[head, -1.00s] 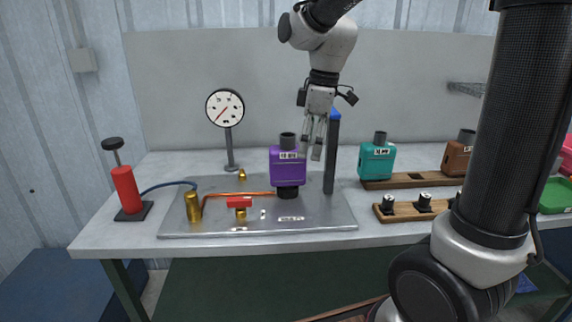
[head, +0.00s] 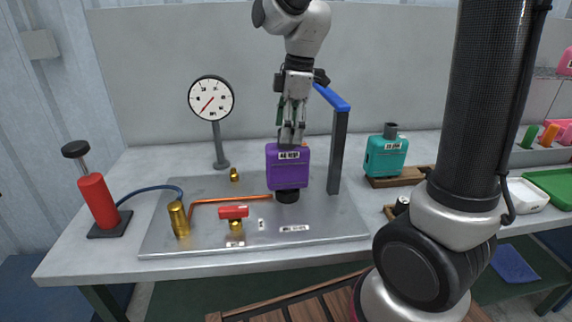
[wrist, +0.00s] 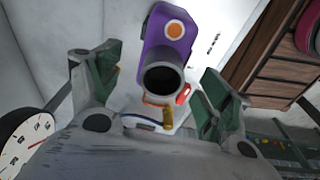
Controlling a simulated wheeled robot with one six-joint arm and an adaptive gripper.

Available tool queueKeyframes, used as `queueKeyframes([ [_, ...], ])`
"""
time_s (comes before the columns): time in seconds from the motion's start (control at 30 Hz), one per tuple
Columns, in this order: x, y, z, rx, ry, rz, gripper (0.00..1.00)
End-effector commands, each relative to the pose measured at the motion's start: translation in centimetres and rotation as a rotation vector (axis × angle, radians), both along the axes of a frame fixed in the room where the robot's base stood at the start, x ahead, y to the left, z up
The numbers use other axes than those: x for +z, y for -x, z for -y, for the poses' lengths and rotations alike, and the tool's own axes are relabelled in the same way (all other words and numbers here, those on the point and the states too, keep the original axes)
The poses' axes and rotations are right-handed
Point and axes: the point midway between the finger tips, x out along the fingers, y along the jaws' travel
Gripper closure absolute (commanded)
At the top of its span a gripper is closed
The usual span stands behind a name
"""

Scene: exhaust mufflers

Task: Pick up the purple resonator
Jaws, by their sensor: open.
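The purple resonator (head: 288,166) stands upright on a black fitting (head: 288,196) on the grey metal plate (head: 200,246). My gripper (head: 292,138) is directly above it, pointing down, and its fingertips hide the resonator's top neck in the head view. In the wrist view the resonator (wrist: 168,38) shows its dark round neck opening between my two spread fingers (wrist: 158,92). The fingers are open. I cannot tell whether either finger touches the neck.
A dark post with a blue arm (head: 338,140) stands close to the right of the resonator. A dial gauge (head: 211,100) stands behind left. A red valve (head: 234,212), copper pipe and red pump (head: 99,200) lie left. A teal resonator (head: 386,156) stands right on a wooden rack.

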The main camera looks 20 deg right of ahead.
Motion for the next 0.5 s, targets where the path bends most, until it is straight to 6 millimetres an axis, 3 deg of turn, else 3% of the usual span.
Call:
queueKeyframes([
  [0.3, -4.6, 0.1, -0.8, -0.001, 0.001, -0.002, 0.21],
  [0.5, -5.3, 0.0, -0.9, -0.001, -0.001, 0.001, 0.21],
])
